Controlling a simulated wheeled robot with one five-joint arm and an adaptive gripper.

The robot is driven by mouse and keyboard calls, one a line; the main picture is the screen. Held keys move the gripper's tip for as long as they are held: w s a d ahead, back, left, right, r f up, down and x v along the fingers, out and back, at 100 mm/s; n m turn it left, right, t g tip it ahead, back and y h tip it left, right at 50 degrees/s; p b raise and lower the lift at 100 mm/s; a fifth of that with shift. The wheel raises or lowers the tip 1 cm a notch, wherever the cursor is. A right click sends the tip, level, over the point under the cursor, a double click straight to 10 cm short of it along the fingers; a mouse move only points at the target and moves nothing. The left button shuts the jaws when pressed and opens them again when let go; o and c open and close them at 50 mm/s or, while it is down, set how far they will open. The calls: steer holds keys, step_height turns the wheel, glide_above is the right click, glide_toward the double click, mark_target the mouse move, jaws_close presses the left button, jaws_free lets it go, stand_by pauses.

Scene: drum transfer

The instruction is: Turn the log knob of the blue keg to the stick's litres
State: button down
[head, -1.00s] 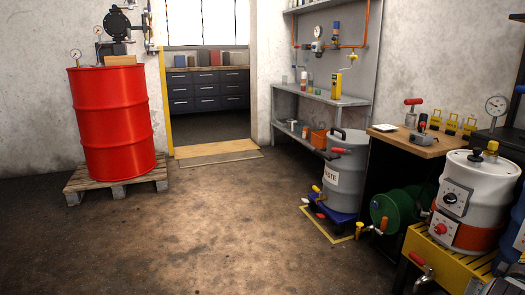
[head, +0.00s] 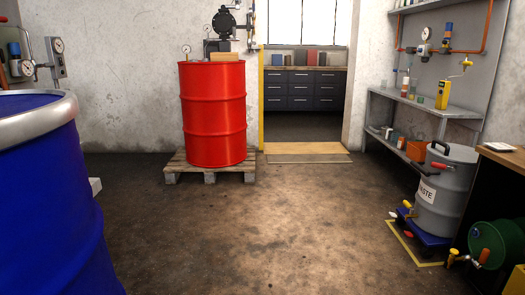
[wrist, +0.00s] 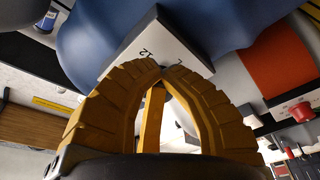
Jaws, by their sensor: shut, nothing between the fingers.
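My gripper (wrist: 160,74) fills the middle of the wrist view, its two yellow-brown ribbed fingers meeting at the tips with nothing between them. The tips are at a white plate (wrist: 150,45) with a dark edge, marked 12 and another partly covered number. A blue curved surface, which looks like the blue keg (wrist: 200,28), lies behind the plate. The log knob cannot be made out; the fingers may cover it. I cannot tell whether the tips touch the plate. No measuring stick can be identified. The gripper and the keg do not show in the head view.
The wrist view shows a grey keg's orange band (wrist: 275,58) and a red knob (wrist: 300,112) at right. In the head view, a large blue drum (head: 50,180) stands near left, a red drum (head: 213,115) on a pallet (head: 232,173), a grey waste drum (head: 445,195) right. Mid-floor is clear.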

steer(key=shift+w+r, duration=0.25)
steer(key=shift+r, duration=0.2)
steer(key=shift+s, duration=0.15)
stand_by(0.8)
steer(key=shift+s+r, duration=0.1)
steer(key=shift+r, duration=0.1)
steer(key=shift+s+r, duration=0.2)
steer(key=shift+r, duration=0.25)
steer(key=shift+d+r, duration=0.1)
steer(key=shift+s, duration=0.25)
steer(key=shift+s+f, duration=0.1)
steer(key=shift+f, duration=0.25)
